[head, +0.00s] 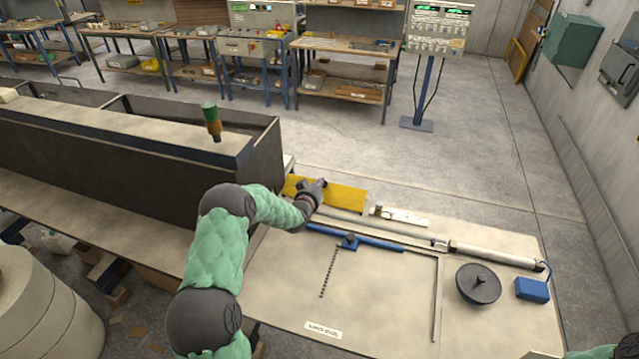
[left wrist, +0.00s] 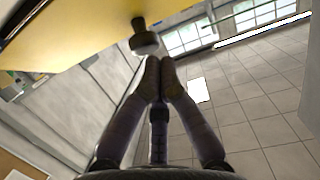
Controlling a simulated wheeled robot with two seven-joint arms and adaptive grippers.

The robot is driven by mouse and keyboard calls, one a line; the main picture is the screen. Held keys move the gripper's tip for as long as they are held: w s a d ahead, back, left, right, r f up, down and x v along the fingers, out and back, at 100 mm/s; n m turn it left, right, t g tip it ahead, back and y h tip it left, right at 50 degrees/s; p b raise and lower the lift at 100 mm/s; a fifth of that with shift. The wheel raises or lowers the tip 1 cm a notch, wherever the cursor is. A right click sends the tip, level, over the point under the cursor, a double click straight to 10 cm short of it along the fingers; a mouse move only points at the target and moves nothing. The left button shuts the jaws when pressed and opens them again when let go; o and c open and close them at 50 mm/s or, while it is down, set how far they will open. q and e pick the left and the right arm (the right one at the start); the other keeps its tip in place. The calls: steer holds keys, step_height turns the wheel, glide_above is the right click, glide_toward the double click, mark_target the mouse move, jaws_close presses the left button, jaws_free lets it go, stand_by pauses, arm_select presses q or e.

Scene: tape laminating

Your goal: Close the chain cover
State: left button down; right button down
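The yellow chain cover (head: 345,196) stands raised at a tilt along the back edge of the bench top, right of the dark trough. In the left wrist view the yellow cover (left wrist: 70,35) fills the upper left, and a dark round knob (left wrist: 144,40) sticks out from it. My left gripper (head: 318,185) is in front of the cover's left part and hides some of it. In the left wrist view its fingertips (left wrist: 160,72) are together, just below the knob; whether they touch it I cannot tell. My right gripper is out of view.
The long dark trough (head: 190,160) with a green-and-brown tool on top is at the left.

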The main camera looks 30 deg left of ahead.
arm_select(q)
steer(key=shift+w+a+g+b, duration=0.15)
steer(key=shift+w+g+b, duration=0.2)
steer(key=shift+w+g, duration=0.35)
stand_by(0.6)
steer(key=shift+w+a+f+g+h, duration=0.1)
steer(key=shift+w+f+g+h, duration=0.1)
steer(key=shift+w+g, duration=0.35)
steer(key=shift+w+a+f+g+h, duration=0.1)
steer(key=shift+w+f+g+h, duration=0.15)
steer(key=shift+g, duration=0.5)
steer(key=shift+w+a+f, duration=0.1)
steer(key=shift+w+f, duration=0.15)
steer(key=shift+w, duration=0.05)
steer(key=shift+b+x, duration=0.85)
